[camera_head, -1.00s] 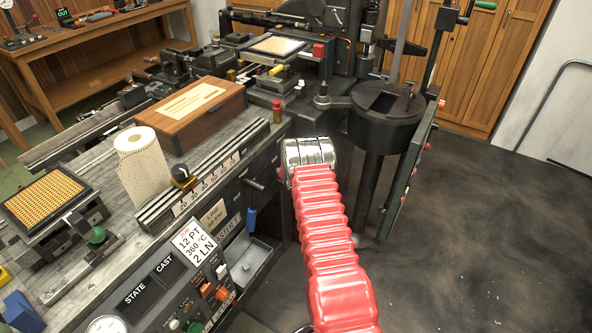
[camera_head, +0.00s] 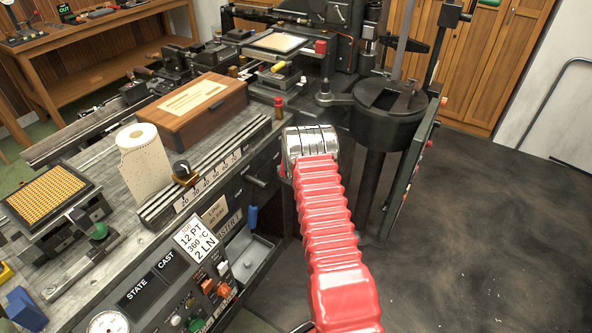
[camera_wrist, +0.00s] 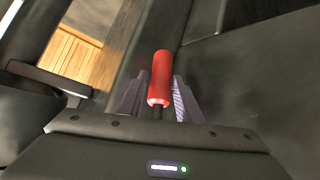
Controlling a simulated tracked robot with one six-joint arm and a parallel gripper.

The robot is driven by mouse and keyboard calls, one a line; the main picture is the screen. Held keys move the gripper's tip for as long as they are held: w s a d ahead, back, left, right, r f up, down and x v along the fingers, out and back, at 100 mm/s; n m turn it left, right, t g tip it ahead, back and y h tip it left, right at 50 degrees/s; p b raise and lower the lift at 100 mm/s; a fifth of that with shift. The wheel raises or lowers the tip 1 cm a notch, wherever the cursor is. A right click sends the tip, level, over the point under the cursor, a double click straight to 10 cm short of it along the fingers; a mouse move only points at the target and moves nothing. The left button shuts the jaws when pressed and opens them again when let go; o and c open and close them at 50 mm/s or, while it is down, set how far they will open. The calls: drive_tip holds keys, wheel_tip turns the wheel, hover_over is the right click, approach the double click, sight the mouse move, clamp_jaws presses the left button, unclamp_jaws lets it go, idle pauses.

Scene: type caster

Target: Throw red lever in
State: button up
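A red cylindrical lever handle (camera_wrist: 161,76) stands in the middle of the wrist view, with a short dark shaft below it. My gripper (camera_wrist: 161,86) has one finger on each side of the handle, close to it. I cannot tell whether the fingers press on it or leave a small gap. In the head view my red sleeved arm reaches forward to a silver wrist, at the right end of the machine (camera_head: 252,163). My fingers and the handle between them are hidden there behind the wrist.
A black drum-shaped pot (camera_head: 388,127) stands just right of my wrist. A small red knob (camera_head: 279,107) is to its left, on the bench edge. A wooden box (camera_head: 205,113) and paper roll (camera_head: 143,160) lie left. Dark floor (camera_head: 480,240) is clear at right.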

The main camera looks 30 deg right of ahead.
drive_tip(key=v, duration=1.1)
drive_tip(key=shift+s, duration=0.2)
idle(0.4)
